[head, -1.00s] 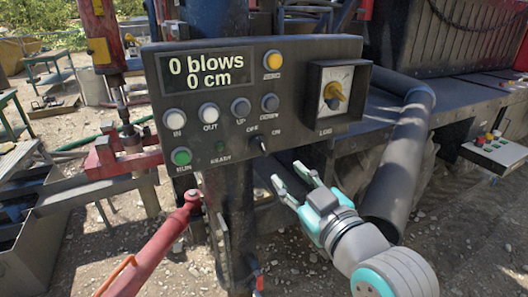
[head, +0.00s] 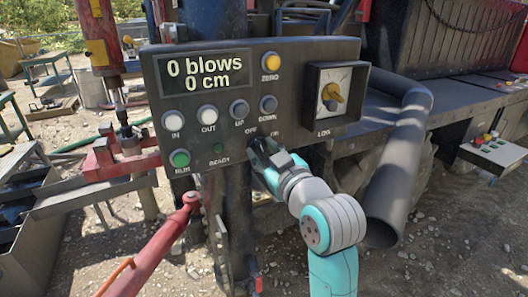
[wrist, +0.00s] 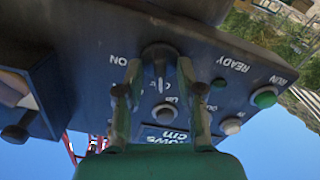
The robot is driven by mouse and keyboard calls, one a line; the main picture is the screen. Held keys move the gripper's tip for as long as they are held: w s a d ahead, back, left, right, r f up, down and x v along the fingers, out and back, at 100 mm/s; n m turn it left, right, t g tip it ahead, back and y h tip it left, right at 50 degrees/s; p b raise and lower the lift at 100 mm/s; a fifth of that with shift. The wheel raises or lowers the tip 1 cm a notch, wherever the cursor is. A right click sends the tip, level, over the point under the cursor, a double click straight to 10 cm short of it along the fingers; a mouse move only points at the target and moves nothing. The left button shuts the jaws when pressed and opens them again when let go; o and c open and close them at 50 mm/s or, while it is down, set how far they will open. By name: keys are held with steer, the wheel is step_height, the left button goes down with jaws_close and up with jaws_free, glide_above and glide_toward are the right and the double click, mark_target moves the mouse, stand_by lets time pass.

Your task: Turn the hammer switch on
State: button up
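The hammer switch (wrist: 159,58) is a dark knob on the lower part of the black control panel (head: 296,100), between the OFF and ON marks. In the wrist view, turned upside down, ON shows to the left of the knob and the OFF mark is mostly hidden. My gripper (head: 258,146) is at the panel's lower edge and covers the switch in the head view. In the wrist view its two fingers (wrist: 158,80) are apart, one on each side of the knob. I cannot tell whether they touch it. The READY lamp (head: 219,148) looks dark green.
The display (head: 205,73) reads 0 blows, 0 cm. Several buttons, including the green RUN button (head: 180,158), lie left of my gripper. A red lever (head: 160,235) stands at lower left.

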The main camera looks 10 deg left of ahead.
jaws_close()
steer(key=shift+m, duration=0.3)
steer(key=m, duration=1.3)
steer(key=shift+w+d+f+m, duration=0.1)
steer(key=shift+m, duration=2)
